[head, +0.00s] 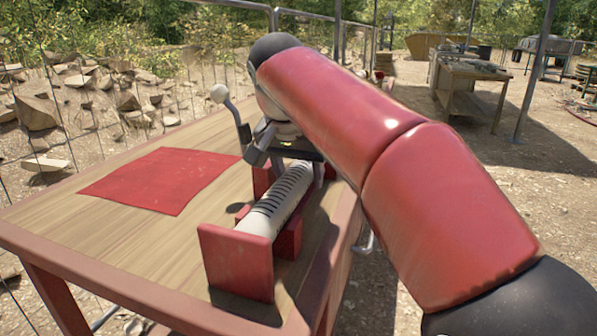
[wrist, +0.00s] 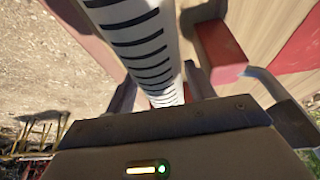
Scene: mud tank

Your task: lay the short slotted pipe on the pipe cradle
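The short slotted pipe (head: 275,203) is whitish with dark slots and lies lengthwise along the red pipe cradle (head: 236,262), between its upright parts, on the wooden table. I cannot tell whether it fully rests there. In the wrist view the pipe (wrist: 143,38) runs between the two dark fingers (wrist: 160,85), one on each side. Whether they press on it is not clear. A red block of the cradle (wrist: 220,55) shows right of the pipe there.
A red cloth (head: 160,180) lies flat on the table (head: 90,225), left of the cradle. Rocks behind wire mesh lie at left; another wooden table (head: 468,72) stands far off at right.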

